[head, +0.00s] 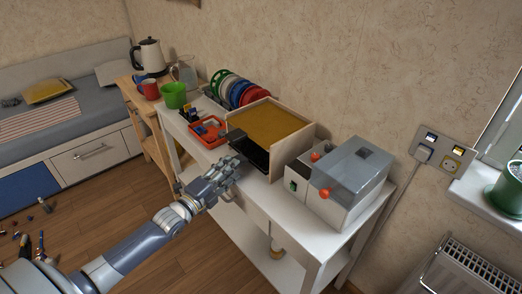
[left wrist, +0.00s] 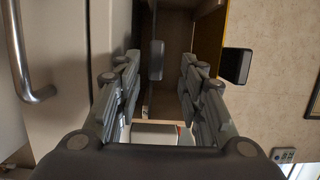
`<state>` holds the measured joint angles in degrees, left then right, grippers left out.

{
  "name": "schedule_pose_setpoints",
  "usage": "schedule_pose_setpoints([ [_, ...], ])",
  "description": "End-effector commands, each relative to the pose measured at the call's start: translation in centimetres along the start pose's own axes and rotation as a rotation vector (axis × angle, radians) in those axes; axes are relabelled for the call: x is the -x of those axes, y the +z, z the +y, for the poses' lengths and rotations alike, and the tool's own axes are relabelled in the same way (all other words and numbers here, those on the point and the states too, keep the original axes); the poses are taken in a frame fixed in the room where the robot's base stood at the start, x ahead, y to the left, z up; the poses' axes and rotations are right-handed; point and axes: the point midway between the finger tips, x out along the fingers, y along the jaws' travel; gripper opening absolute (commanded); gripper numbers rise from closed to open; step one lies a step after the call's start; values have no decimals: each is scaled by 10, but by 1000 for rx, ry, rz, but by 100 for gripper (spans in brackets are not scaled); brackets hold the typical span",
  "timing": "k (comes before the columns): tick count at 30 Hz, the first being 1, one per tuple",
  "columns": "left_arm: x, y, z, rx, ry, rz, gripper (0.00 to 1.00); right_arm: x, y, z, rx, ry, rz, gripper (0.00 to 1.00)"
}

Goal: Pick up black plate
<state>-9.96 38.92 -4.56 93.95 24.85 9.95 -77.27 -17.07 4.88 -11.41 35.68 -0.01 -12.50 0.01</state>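A dark, flat black piece (head: 252,153), which looks like the black plate, lies at the open front of a box with a yellow top panel on the white table. My left gripper (head: 229,168) is just in front of it at the table's near edge, and I cannot tell whether they touch. In the left wrist view my left gripper (left wrist: 158,88) has its two fingers spread apart with nothing clearly held between them. A small dark block (left wrist: 156,60) shows beyond the fingers, and another dark block (left wrist: 237,66) stands to the right. My right gripper is out of view.
The yellow-topped box (head: 268,122) stands behind the black piece. A grey machine with red knobs (head: 343,182) is to its right. A red tray (head: 208,131), a green mug (head: 174,95) and a rack of coloured discs (head: 238,91) are on the left.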

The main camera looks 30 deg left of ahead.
Motion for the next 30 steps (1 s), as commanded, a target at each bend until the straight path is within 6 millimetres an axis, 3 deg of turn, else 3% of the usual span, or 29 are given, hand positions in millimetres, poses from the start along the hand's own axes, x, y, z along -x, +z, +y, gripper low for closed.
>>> schedule_pose_setpoints([
  [9, -36, 4, 4, -1, -1, 0, 37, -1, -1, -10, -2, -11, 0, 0],
  [18, -39, 4, 4, -1, 0, -1, 37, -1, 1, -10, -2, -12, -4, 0],
  [23, -39, 4, 4, -1, 0, 0, 3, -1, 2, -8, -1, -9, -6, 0],
  [30, -39, 3, 4, -1, -2, 0, 0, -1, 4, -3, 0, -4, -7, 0],
])
